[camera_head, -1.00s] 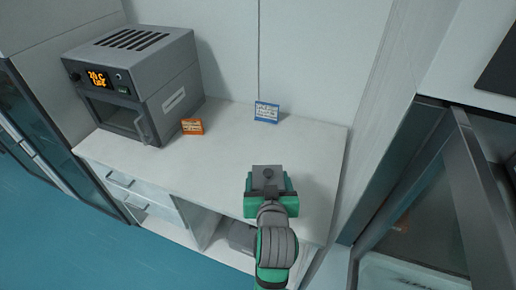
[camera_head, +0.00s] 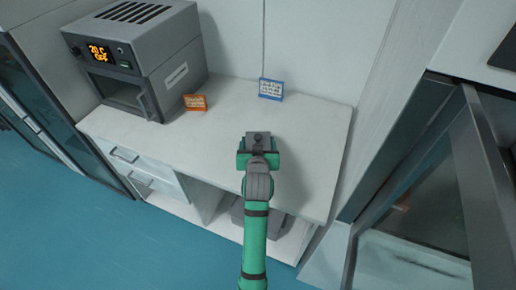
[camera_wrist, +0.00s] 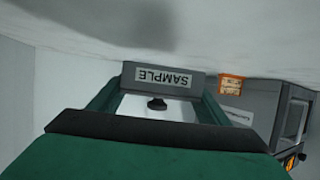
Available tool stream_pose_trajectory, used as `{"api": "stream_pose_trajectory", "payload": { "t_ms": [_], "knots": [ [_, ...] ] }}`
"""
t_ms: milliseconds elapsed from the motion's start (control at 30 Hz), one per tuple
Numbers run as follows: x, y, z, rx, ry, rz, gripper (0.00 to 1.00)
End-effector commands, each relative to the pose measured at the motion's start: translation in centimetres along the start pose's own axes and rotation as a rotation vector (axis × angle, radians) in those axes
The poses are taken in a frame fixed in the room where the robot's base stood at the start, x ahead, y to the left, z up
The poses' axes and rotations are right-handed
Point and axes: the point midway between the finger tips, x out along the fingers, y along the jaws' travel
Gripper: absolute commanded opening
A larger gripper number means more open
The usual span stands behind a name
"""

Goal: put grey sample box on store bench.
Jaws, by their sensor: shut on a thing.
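The grey sample box (camera_head: 257,138) is held in my gripper (camera_head: 258,158), over the right part of the white bench (camera_head: 225,144). In the wrist view the box (camera_wrist: 150,78) shows its "SAMPLE" label, upside down in the picture, and a dark knob. The green fingers of my gripper (camera_wrist: 157,108) are shut on it, one at each side. The bench top shows beyond the box. I cannot tell whether the box touches the surface.
A grey oven-like device (camera_head: 140,58) with an orange display stands at the bench's left. An orange card (camera_head: 195,102) and a blue card (camera_head: 270,88) stand near the back. A dark-framed glass door (camera_head: 420,180) is at the right. The bench top's middle is clear.

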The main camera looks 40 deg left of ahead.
Motion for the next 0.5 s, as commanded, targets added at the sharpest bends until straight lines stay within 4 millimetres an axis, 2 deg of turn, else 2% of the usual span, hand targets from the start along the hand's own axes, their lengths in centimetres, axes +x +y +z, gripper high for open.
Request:
{"api": "stream_pose_trajectory", "payload": {
  "t_ms": [300, 500],
  "knots": [
    [1.7, 0.0, 2.9, 0.001, 0.000, 0.002, 0.38],
    [1.8, 0.1, 3.1, 0.001, 0.003, 0.003, 0.38]
  ]
}}
